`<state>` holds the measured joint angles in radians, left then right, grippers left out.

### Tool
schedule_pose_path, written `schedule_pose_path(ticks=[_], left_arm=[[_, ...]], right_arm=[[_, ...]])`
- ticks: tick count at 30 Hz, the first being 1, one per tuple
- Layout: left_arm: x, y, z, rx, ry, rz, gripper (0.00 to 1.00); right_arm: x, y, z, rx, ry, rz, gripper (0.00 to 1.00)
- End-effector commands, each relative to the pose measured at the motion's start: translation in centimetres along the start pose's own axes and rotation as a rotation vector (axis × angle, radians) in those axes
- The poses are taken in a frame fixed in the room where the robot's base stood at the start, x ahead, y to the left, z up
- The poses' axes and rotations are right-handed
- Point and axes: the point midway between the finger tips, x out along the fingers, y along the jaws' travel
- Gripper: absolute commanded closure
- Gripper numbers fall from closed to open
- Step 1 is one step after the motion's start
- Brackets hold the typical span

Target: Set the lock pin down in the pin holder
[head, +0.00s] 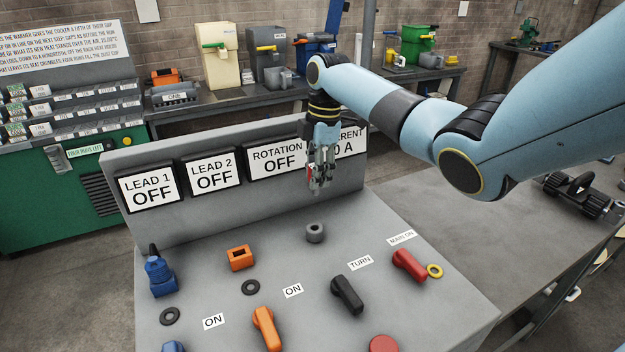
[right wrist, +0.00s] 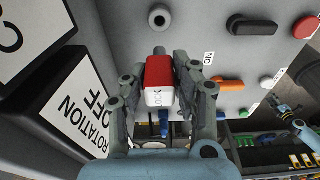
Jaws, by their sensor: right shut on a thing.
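The lock pin (right wrist: 159,82) has a red and white head with lettering on it and a grey shank end. My right gripper (head: 319,186) is shut on it and holds it in the air in front of the panel's upright back. In the right wrist view the fingers close on both sides of the head. A short grey ring with a dark hole, which looks like the pin holder (head: 314,232), stands on the panel below and apart from the pin; it also shows in the right wrist view (right wrist: 159,17). What looks like my left gripper (right wrist: 287,108) is small at the right edge there.
Around the ring are an orange socket (head: 240,257), a blue plug (head: 160,275), a black knob (head: 347,294), a red knob (head: 408,265) and an orange knob (head: 266,328). The upright sign panel (head: 214,173) rises close behind my right gripper.

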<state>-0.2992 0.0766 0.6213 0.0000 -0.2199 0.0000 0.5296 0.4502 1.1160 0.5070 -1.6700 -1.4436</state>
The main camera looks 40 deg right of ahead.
Motion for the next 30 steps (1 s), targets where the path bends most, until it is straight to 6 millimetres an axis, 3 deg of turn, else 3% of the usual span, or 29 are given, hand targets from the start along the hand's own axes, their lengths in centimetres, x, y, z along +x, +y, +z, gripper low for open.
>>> schedule_pose_path(ticks=[14, 30], left_arm=[[0.5, -0.2, 0.1, 0.001, -0.002, -0.003, 0.6], [3.8, 0.0, 0.6, 0.002, -0.004, -0.003, 0.6]], right_arm=[[0.8, 0.0, 0.0, 0.0, 0.001, 0.001, 1.0], [6.1, 0.0, 0.6, 0.0, 0.002, 0.0, 1.0]])
